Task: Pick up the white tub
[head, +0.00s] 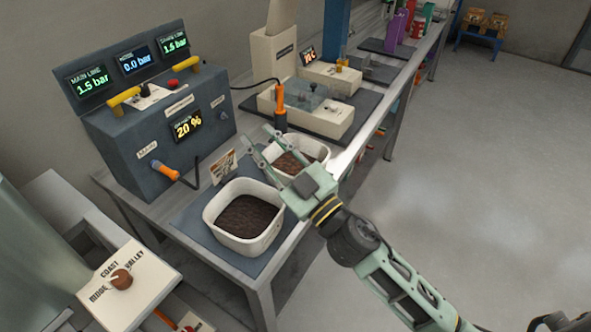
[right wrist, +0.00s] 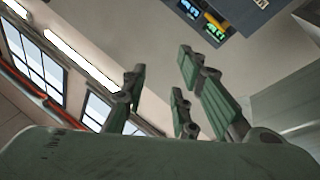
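Two white square tubs with dark brown grainy contents stand on a blue-grey mat (head: 190,222). The front white tub (head: 213,222) is in full view. The rear white tub (head: 322,146) is partly hidden behind my right gripper (head: 260,143). That gripper is open, with its fingers pointing up and left in the head view, in front of or above the rear tub; I cannot tell the gap. The right wrist view shows its fingers (right wrist: 160,75) spread with nothing between them and no tub. My left gripper is not in view.
A grey control box (head: 160,130) with displays and yellow handles stands behind the tubs. A small picture card (head: 223,166) stands beside the front tub. A cream device (head: 318,112) sits farther along the bench. The floor at right is clear.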

